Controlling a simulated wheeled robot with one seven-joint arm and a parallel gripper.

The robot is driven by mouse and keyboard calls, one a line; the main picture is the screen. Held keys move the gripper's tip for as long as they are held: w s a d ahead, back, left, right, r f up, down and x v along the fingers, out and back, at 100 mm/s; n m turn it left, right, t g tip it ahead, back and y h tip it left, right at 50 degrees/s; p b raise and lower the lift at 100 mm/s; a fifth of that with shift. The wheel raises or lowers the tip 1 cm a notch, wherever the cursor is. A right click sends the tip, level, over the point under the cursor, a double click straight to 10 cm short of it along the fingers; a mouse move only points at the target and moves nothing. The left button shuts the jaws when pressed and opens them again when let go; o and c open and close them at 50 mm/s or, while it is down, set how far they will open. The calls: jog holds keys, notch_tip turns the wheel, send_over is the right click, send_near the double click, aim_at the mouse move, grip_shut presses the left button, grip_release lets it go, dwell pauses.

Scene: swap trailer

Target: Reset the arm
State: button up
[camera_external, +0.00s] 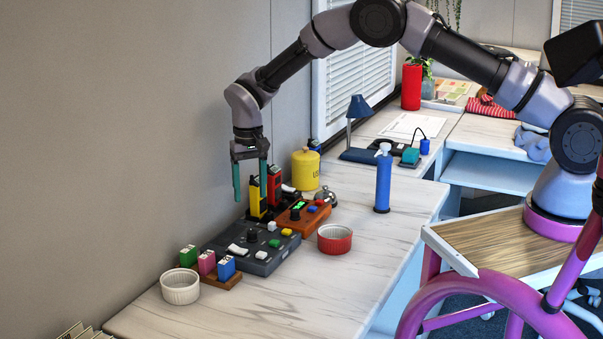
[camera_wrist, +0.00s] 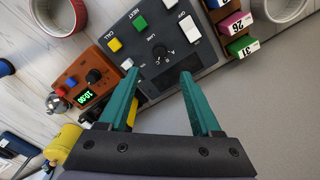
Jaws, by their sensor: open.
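My arm reaches from the right over the marble-topped counter in the external view, bent and with its end pointing down. My gripper (camera_external: 250,180) has teal fingers and is open and empty. It hangs above the back of the dark control panel (camera_external: 262,262), near the wall. In the wrist view my gripper (camera_wrist: 160,80) shows its two fingers spread apart, with the panel (camera_wrist: 205,57) beyond them and nothing between them.
An orange timer box (camera_external: 305,222), red bowl (camera_external: 334,238), white ramekin (camera_external: 180,286) and colored blocks (camera_external: 207,263) surround the panel. Yellow and red handheld devices (camera_external: 256,200) stand below my gripper. A blue bottle (camera_external: 383,180) and yellow canister (camera_external: 305,170) stand farther right. The front counter is clear.

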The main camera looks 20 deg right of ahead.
jog(key=shift+r, duration=0.15)
jog(key=w+d+r+m+t+y, duration=0.1)
jog(key=d+r, duration=0.8)
jog(key=r, duration=0.3)
jog(key=w+d+r+m+y, duration=0.1)
jog(key=d+r, duration=0.8)
jog(key=r, duration=0.4)
jog(key=s+d+r+m+t+y, duration=0.1)
jog(key=s+d+r, duration=0.3)
jog(key=d+r, duration=0.25)
jog(key=s+d+r+t, duration=0.1)
jog(key=s+d+r, duration=0.2)
jog(key=d+r, duration=0.3)
jog(key=s+d+m+t, duration=0.1)
jog(key=s+d+t, duration=0.1)
jog(key=s+d, duration=0.6)
jog(key=s+d+r+m+t+h, duration=0.1)
jog(key=s+d+t, duration=0.1)
jog(key=s+d, duration=0.6)
jog(key=s, duration=0.6)
jog(key=shift+s, duration=0.15)
